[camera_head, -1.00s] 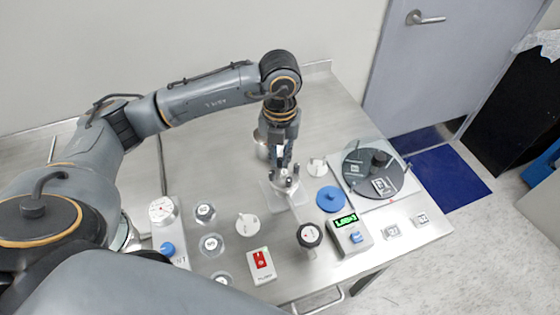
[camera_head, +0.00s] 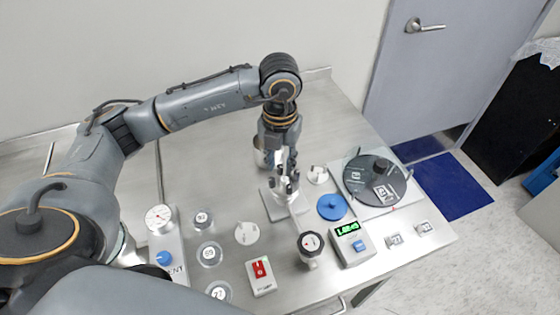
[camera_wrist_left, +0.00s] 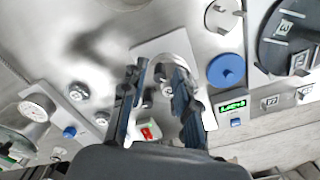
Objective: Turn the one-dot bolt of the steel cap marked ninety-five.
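A steel fixture with upright bolts stands on a square plate (camera_head: 268,206) in the middle of the bench. My left gripper (camera_head: 287,176) points down just above it and partly hides it. In the left wrist view, the two fingers of this gripper (camera_wrist_left: 161,66) are apart, with small bolt heads (camera_wrist_left: 166,90) showing between and beyond them. I cannot make out a ninety-five mark or bolt dots. Contact between a finger and a bolt cannot be told. My right gripper is not in view.
Around the fixture are a blue disc (camera_head: 332,207), a green display box (camera_head: 351,243), a black knob (camera_head: 311,243), a red switch (camera_head: 261,275), a gauge (camera_head: 158,217) and round labelled caps (camera_head: 209,254). A black disc (camera_head: 372,177) lies at right. A metal cup is behind my gripper.

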